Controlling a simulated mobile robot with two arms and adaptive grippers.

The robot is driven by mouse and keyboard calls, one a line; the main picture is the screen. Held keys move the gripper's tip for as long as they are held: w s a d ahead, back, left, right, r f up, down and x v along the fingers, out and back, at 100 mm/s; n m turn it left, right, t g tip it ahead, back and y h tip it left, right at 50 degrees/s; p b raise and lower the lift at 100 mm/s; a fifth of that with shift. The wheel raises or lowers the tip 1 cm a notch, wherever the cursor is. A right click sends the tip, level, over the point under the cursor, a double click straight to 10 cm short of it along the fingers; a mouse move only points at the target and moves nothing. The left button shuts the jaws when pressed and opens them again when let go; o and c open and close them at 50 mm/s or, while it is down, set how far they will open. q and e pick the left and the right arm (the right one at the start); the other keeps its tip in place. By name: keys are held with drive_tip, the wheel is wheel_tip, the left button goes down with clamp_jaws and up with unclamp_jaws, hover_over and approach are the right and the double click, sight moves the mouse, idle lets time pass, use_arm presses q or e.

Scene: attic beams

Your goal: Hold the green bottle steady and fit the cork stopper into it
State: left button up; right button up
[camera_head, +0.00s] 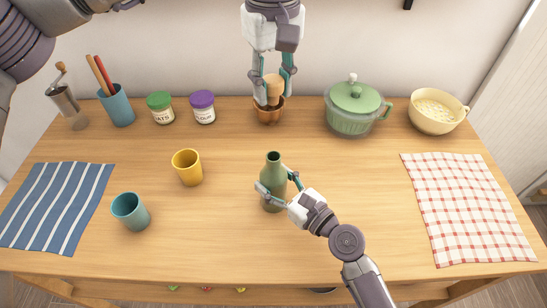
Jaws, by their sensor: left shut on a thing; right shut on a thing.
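The green bottle (273,172) stands upright on the table, a little right of the middle, its mouth open and empty. My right gripper (274,191) is shut on the bottle's body from the lower right. The cork stopper (273,88) is at the back of the table, at the copper pot (269,114). My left gripper (273,92) points down from above and is shut on the cork stopper. Whether the stopper's lower end is inside the pot or just above it, I cannot tell.
A yellow cup (187,168) and a teal cup (130,211) stand left of the bottle. Jars, a blue utensil holder (117,106), a green lidded pot (353,107) and a cream bowl (436,111) line the back. Cloths (57,208) (469,208) lie at both sides.

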sight(273, 102)
use_arm(q)
wheel_tip(273, 102, down, 12)
drive_tip(key=shift+f, duration=0.25)
idle(0.4)
drive_tip(key=shift+f, duration=0.15)
idle(1.2)
drive_tip(key=shift+f, duration=1.75)
drive_tip(key=o, duration=0.8)
drive_tip(key=shift+o, duration=0.2)
wheel_tip(273, 102, up, 12)
